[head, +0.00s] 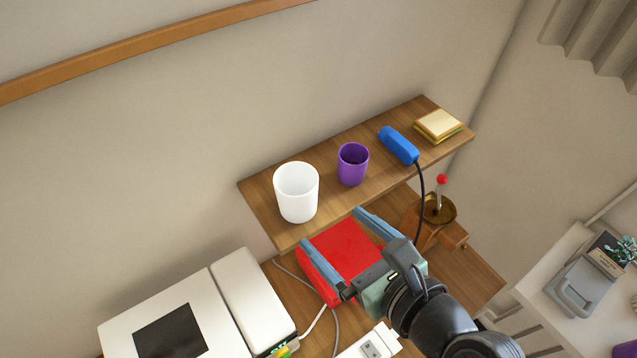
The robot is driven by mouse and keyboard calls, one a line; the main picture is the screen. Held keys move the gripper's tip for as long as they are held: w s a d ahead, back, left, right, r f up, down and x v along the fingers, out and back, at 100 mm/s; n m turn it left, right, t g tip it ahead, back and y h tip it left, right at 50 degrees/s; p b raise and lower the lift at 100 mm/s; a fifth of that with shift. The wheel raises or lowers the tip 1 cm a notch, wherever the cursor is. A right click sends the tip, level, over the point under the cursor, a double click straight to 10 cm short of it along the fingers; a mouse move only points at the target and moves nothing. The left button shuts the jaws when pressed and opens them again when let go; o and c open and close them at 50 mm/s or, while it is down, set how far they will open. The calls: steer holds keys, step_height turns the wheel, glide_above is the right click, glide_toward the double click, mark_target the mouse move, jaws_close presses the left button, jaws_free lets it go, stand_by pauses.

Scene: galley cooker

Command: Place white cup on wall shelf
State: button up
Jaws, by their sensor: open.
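The white cup (297,192) stands upright at the left end of the wooden wall shelf (270,228). My gripper (333,225) is open and empty in front of the shelf, to the lower right of the cup and apart from it in the picture. Its two blue-grey fingers point toward the shelf and the wall. Nothing shows between the fingers except the red box and the shelf edge behind them.
A purple cup (352,164), a blue handheld device (398,145) with a black cord and a sandwich (438,125) share the shelf. Below are a red box (345,250), a coffee grinder (437,212) and a white machine (180,318). A wooden rail (150,45) runs along the wall.

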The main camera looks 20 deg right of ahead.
steer(key=w+a+r+n+t+h, duration=0.1)
steer(key=w+a+r+n+t, duration=0.15)
steer(key=w+r+n, duration=0.45)
steer(key=w+a+r+n+t+h, duration=0.1)
steer(key=w+r+n+t+h, duration=0.15)
steer(key=r+n, duration=0.9)
steer(key=s+a+r+n+t, duration=0.2)
steer(key=r+n, duration=0.3)
steer(key=r, duration=0.4)
steer(key=s+a+r+n+t, duration=0.2)
steer(key=a+r+n+t, duration=0.2)
steer(key=r, duration=0.5)
steer(key=s+a+r+n+t, duration=0.2)
steer(key=r+n, duration=0.4)
steer(key=r, duration=0.4)
steer(key=shift+s+a+t, duration=0.35)
steer(key=shift+a+t, duration=0.15)
steer(key=shift+a, duration=0.4)
steer(key=shift+y, duration=0.25)
